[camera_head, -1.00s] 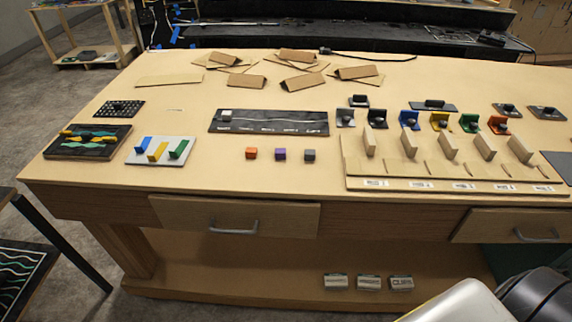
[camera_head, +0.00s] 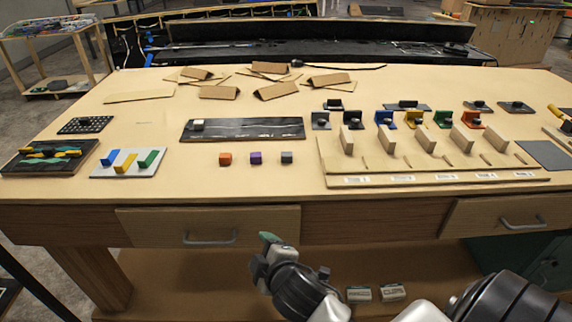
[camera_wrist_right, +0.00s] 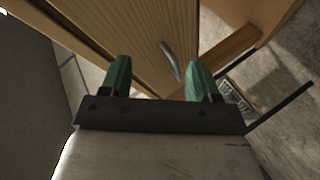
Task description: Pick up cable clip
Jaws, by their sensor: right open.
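No object is clearly recognisable as the cable clip. Small candidates on the table are an orange block (camera_head: 225,159), a purple block (camera_head: 255,158) and a grey block (camera_head: 286,158) in a row near the front edge. Behind the wooden rack stand small L-shaped pieces with dark knobs, among them a blue one (camera_head: 384,119), a yellow one (camera_head: 413,119) and a red one (camera_head: 471,120). My right gripper (camera_head: 266,247) is in front of the drawers, below the tabletop. Its green fingers (camera_wrist_right: 160,78) are apart and empty. My left gripper is out of view.
The table (camera_head: 100,190) has a left drawer with a metal handle (camera_head: 209,239), close to my right gripper; a handle (camera_wrist_right: 172,61) also shows in the wrist view. A black strip board (camera_head: 245,129) and wooden rack (camera_head: 440,182) occupy the tabletop. Bare wood lies along the front edge.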

